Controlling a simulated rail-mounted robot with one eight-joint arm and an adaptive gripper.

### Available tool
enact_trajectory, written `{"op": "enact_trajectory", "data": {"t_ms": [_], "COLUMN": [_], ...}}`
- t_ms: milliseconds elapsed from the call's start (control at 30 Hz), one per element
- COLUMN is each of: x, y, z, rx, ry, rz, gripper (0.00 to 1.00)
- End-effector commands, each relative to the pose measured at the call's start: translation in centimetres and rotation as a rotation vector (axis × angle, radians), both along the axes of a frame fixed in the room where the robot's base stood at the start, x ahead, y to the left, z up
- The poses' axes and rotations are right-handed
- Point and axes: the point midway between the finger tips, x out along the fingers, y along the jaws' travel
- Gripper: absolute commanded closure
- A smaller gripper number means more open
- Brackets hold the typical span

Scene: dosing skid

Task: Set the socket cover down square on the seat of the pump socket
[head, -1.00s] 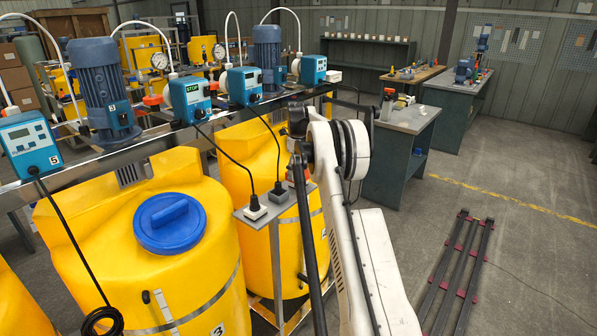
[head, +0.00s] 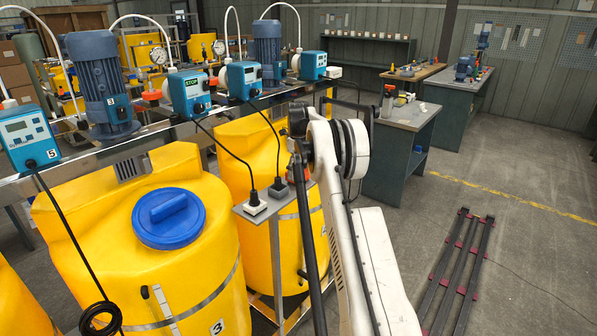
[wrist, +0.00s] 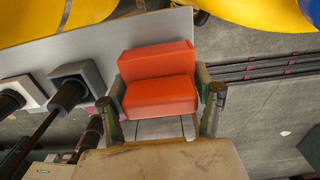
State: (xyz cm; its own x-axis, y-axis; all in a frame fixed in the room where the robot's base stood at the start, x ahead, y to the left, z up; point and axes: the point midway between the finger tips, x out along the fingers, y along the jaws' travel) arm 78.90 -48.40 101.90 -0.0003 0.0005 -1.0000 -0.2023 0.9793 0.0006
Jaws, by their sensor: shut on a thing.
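The orange socket cover (wrist: 158,80) is between the two fingers of my gripper (wrist: 163,99) in the wrist view, one finger on each side. It is a stepped orange block. It lies over the right part of a grey socket plate (wrist: 178,28). The seat of the pump socket is not visible, and I cannot tell whether the cover touches the plate. In the head view my arm hides the gripper and most of that spot. The plate (head: 243,211) shows there on a post.
Two sockets with black plugs and cables, a white one (head: 255,204) and a grey one (head: 278,188), sit on the plate left of the cover. Yellow tanks (head: 150,260) stand close behind and beside it. Open floor (head: 400,230) lies to the right.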

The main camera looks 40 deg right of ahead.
Motion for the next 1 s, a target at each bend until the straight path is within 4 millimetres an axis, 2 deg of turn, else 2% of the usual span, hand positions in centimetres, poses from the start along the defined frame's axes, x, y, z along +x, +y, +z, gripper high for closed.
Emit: {"op": "enact_trajectory", "data": {"t_ms": [467, 500, 667, 1000], "x": [0.00, 0.00, 0.00, 0.00], "y": [0.00, 0.00, 0.00, 0.00], "z": [-1.08, -1.10, -1.03, -0.69], "rx": [0.000, 0.000, 0.000, 0.000], "ry": [0.000, 0.000, 0.000, 0.000], "rz": [0.000, 0.000, 0.000, 0.000], "gripper": [0.63, 0.35, 0.14, 0.14]}}
